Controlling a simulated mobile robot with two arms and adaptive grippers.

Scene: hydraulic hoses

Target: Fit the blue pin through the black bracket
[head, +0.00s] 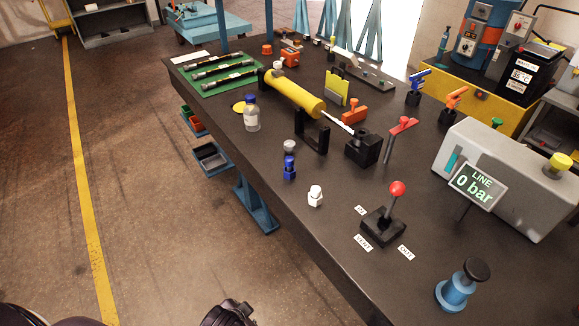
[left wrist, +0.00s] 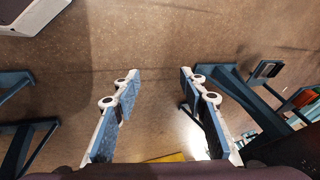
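A small dark blue piece (head: 289,168), which looks like the blue pin, stands upright on the dark table near its front edge. Black brackets stand behind it: a U-shaped one (head: 322,140) by the yellow cylinder (head: 296,95), and a blocky one (head: 363,149) at the end of the cylinder's silver rod. I cannot tell which is the task's bracket. My left gripper (left wrist: 159,78) is open and empty in the left wrist view, over the floor. My right gripper is not in view.
A grey-capped piece (head: 289,147), a white piece (head: 315,196) and a clear bottle (head: 251,114) stand near the pin. A red-knobbed lever (head: 397,190), a blue knob (head: 457,287) and a grey "0 bar" unit (head: 510,180) are to the right. The table front is mostly clear.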

